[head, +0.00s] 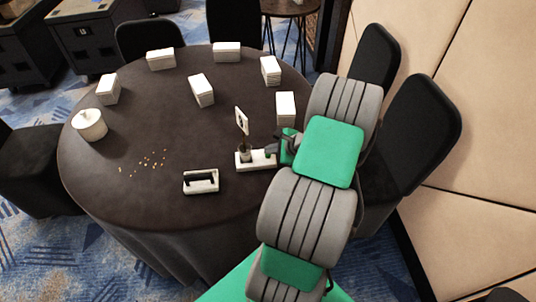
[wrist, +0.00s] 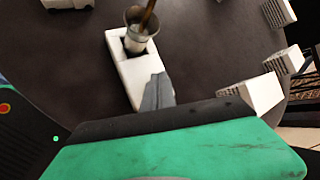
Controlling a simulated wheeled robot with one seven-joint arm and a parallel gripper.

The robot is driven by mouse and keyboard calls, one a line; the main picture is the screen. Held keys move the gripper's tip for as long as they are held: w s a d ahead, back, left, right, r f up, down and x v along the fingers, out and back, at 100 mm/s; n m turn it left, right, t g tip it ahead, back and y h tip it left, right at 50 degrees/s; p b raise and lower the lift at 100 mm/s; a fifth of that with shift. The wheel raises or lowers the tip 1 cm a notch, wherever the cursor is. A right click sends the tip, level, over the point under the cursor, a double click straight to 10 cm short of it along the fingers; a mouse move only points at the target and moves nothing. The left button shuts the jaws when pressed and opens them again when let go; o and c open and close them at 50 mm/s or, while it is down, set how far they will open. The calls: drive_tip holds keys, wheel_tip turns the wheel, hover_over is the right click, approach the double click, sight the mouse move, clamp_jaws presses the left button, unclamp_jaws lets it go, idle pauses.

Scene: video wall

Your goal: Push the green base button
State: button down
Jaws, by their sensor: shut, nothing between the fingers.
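A white rectangular base (head: 243,167) lies on the dark round table, with a small cup and an upright sign (head: 241,119) at its left end. The base (wrist: 139,78) also shows in the wrist view, where a stick stands in the cup (wrist: 136,40). My gripper (head: 273,150) is shut and empty at the right end of this base. In the wrist view its grey fingertips (wrist: 158,86) overlap the near end of the base. I cannot tell whether they touch it. No green button shows on the base; the fingers hide part of its end.
A white block with a black handle (head: 201,182) lies left of the gripper, near the table's front. Several white card stacks (head: 201,90) and a lidded white pot (head: 89,124) stand on the round table (head: 150,205). Black chairs (head: 412,135) stand close on the right.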

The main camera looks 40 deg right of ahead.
sight(270, 157)
drive_tip(key=shift+f, duration=0.3)
drive_tip(key=shift+r+p, duration=0.4)
drive_tip(key=shift+r, duration=0.15)
wheel_tip(270, 157, up, 6)
drive_tip(key=p, duration=0.5)
